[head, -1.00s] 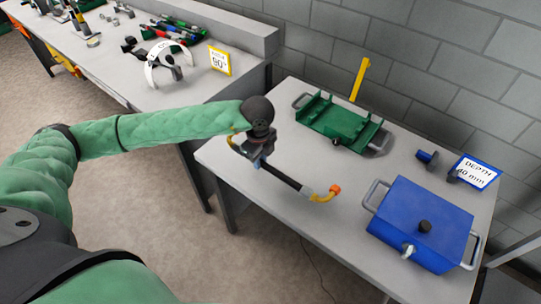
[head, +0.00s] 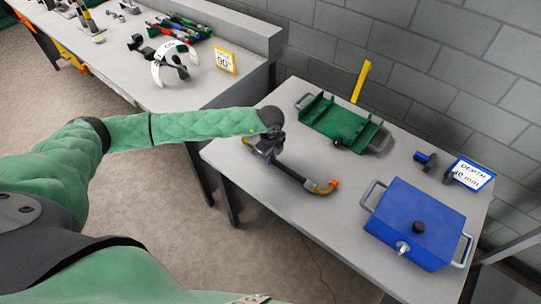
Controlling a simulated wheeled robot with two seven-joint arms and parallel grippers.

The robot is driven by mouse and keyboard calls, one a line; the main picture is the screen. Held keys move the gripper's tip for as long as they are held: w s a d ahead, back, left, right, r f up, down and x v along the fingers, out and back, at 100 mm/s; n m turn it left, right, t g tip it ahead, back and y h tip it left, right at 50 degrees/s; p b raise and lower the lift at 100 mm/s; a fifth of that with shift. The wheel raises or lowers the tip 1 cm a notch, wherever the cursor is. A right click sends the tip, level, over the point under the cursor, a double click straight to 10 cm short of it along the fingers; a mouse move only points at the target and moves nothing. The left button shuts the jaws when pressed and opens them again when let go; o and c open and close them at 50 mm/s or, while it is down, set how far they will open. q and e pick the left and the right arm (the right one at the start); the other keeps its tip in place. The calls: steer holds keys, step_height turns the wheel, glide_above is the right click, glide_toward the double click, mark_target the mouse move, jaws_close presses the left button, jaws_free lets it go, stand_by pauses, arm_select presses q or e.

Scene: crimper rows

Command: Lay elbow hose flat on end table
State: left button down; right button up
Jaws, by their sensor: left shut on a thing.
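The elbow hose (head: 291,174) is a black tube with a metal collar and a yellow bent end tipped orange at its right. Another yellow end shows at its left, by the gripper. My left gripper (head: 268,151) is shut on the hose near its left part. The hose is over the left part of the grey end table (head: 300,225), at or very close to its top; I cannot tell whether it touches along its length. My right gripper is not in view.
A green fixture (head: 342,124) stands behind the hose. A blue box (head: 415,222) with handles is at the right. A blue-framed depth sign (head: 471,174) and small blue parts stand behind it. The table's front area is clear. A longer bench (head: 120,70) with tools is at the left.

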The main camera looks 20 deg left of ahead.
arm_select(q)
steer(key=shift+f, duration=0.3)
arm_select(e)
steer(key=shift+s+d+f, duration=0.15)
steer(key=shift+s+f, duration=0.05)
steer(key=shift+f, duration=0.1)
arm_select(q)
steer(key=c, duration=1.3)
jaws_free()
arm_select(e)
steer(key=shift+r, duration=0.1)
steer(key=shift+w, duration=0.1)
arm_select(q)
steer(key=shift+r, duration=0.1)
step_height(320, 180, up, 12)
steer(key=b, duration=0.5)
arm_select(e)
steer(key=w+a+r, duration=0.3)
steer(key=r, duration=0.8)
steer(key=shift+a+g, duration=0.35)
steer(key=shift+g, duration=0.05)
